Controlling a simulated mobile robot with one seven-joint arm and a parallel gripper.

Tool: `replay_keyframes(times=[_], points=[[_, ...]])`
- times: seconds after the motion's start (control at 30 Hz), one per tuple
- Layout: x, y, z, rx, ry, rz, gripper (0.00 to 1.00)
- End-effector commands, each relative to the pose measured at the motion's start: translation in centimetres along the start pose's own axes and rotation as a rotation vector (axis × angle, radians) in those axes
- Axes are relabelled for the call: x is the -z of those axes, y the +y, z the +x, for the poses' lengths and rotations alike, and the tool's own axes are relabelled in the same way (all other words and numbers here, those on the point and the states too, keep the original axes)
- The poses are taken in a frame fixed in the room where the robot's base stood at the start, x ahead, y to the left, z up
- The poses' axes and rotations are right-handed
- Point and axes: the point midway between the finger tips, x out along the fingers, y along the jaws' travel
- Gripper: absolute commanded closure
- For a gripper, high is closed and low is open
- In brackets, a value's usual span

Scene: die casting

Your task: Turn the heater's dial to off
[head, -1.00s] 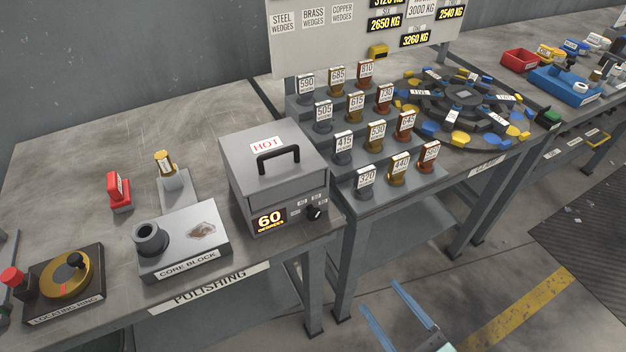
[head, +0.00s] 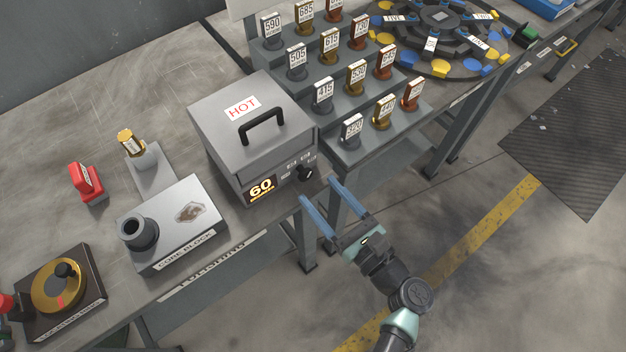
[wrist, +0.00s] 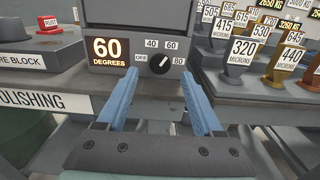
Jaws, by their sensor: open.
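The heater (head: 225,142) is a grey box with a black handle and a HOT label, standing at the right end of the polishing table. Its black dial (head: 306,173) is on the front, right of a display reading 60 degrees. In the wrist view the dial (wrist: 160,63) has OFF, 40, 60 and 80 marks around it, and its white line points up and right toward 60. My gripper (head: 318,190) is open and empty, its blue fingers pointing at the heater front. In the wrist view the fingers (wrist: 159,75) lie either side of the dial, apparently still short of it.
A stepped rack (head: 375,125) of labelled wedges stands close right of the heater. The core block (head: 175,222) lies left of it, with a red stamp (head: 88,184) further left. The floor in front is open.

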Motion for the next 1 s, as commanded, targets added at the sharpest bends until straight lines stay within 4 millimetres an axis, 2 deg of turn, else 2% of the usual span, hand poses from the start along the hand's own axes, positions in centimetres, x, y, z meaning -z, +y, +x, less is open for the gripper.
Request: replay_keyframes(times=[0.1,0.2,0.6,0.9,0.97,1.0], points=[[0.0,0.0,1.9,-0.002,0.000,0.000,0.32],[0.0,0.1,2.8,-0.002,0.000,0.000,0.32],[0.0,0.0,3.4,0.000,0.000,0.000,0.34],[0.0,0.0,3.4,0.000,0.000,0.000,0.88],[0.0,0.0,3.4,0.000,0.000,0.000,0.98],[0.0,0.0,3.4,0.000,0.000,0.000,1.00]])
